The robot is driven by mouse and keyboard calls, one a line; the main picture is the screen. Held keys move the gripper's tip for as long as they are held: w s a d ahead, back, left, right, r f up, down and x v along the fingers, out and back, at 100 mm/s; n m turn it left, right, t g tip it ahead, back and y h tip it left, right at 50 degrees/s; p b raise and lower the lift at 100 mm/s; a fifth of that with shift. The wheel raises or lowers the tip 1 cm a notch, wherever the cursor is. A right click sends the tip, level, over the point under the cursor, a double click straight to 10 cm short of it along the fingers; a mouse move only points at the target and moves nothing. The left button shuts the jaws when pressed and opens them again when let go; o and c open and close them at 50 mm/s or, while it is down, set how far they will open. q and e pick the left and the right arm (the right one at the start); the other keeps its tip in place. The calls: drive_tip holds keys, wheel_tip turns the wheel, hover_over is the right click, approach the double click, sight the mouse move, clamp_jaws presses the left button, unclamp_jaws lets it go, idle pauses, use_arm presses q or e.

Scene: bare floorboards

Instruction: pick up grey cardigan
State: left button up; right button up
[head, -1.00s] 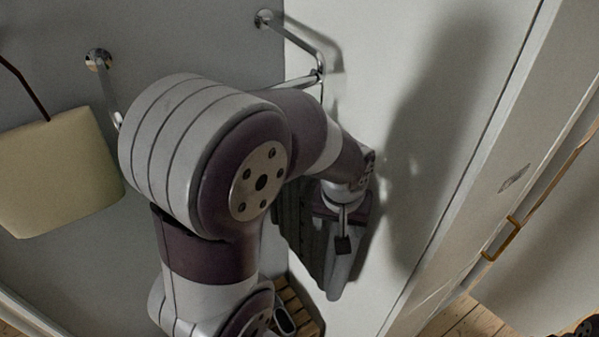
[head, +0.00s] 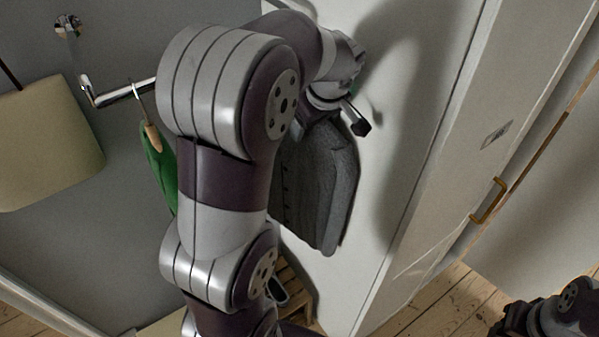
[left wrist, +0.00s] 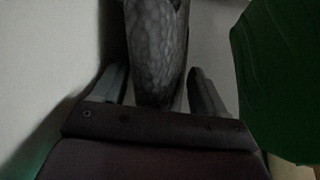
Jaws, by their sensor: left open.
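The grey cardigan (head: 322,185) hangs beside the white panel in the head view, its upper part hidden behind my left arm and gripper. My left gripper (head: 345,118) is at the upper part of the cardigan, with one dark fingertip showing clearly. In the left wrist view the grey cloth (left wrist: 155,45) lies between the two spread fingers of my left gripper (left wrist: 156,78), which is open. Part of my right arm (head: 550,315) shows at the lower right of the head view, away from the cardigan; its jaw state is unclear.
A metal rail (head: 125,92) is fixed to the grey wall. A green garment (head: 157,165) hangs from it, close to the right of my left gripper in the wrist view (left wrist: 280,80). A cream bag (head: 45,145) hangs at left. A tall white panel (head: 420,150) bounds the right side.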

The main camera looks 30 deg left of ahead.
use_arm(q)
drive_tip(key=shift+w+a+f, duration=0.15)
drive_tip(key=shift+a+f, duration=0.7)
drive_tip(key=shift+f, duration=0.25)
drive_tip(key=shift+d+r, duration=0.1)
drive_tip(key=shift+d, duration=0.2)
drive_tip(key=shift+c, duration=1)
clamp_jaws()
use_arm(e)
drive_tip(key=shift+s+a+r, duration=0.1)
drive_tip(key=shift+r, duration=0.65)
